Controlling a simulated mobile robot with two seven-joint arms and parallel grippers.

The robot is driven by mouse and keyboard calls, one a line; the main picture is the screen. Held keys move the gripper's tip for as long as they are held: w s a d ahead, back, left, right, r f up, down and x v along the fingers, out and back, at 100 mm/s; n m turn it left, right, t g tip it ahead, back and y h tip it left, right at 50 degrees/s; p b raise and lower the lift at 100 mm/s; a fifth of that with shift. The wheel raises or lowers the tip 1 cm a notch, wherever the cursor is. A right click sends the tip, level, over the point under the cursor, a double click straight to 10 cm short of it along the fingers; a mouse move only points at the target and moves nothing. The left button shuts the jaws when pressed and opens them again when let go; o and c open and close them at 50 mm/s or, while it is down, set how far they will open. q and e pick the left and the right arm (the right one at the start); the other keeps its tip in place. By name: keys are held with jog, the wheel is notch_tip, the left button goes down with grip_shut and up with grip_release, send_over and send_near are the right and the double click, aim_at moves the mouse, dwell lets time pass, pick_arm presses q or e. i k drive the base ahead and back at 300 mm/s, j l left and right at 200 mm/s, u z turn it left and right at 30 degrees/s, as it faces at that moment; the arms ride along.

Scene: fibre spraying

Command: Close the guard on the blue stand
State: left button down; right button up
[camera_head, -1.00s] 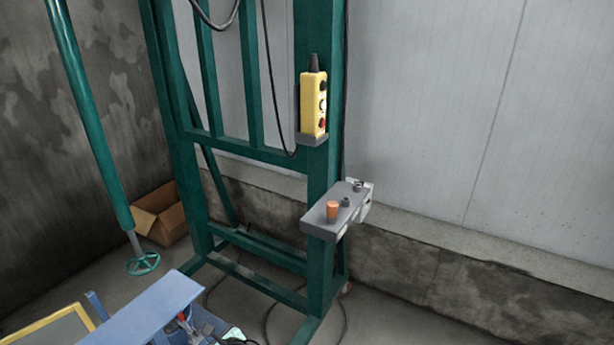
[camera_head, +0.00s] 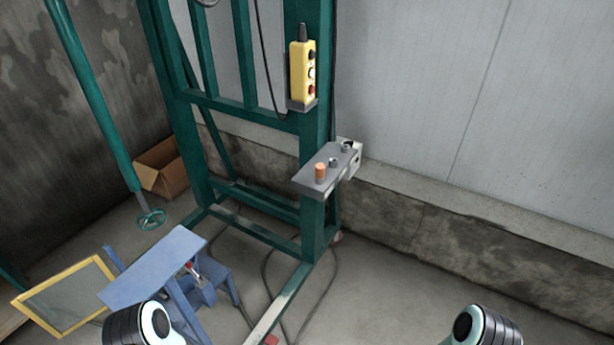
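The blue stand (camera_head: 155,266) is at the lower left, with a flat sloping blue top. A yellow-framed panel with a see-through grey middle, which looks like the guard (camera_head: 66,296), sticks out to the left of the stand, tilted and swung away from it. A small red and metal part (camera_head: 192,268) sits at the stand's right side. Two of my arm links show at the bottom edge, one in front of the stand and one at the lower right. Both grippers are out of view.
A green steel frame (camera_head: 316,215) stands behind the stand, bearing a yellow control pendant (camera_head: 302,72) and a grey shelf (camera_head: 312,181) with an orange cylinder (camera_head: 320,172). A cardboard box (camera_head: 160,167) lies at the back left. Floor at the lower right is clear.

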aim_at(20, 302)
jog(key=u, duration=1.45)
jog(key=j+z, duration=0.1)
jog(key=j, duration=1)
jog(key=i+j, duration=0.2)
jog(key=j, duration=0.15)
jog(key=i+j+z, duration=0.2)
jog(key=i+j, duration=0.2)
jog(key=j, duration=0.3)
jog(key=i+j+z, duration=0.2)
jog(key=i+j, duration=0.7)
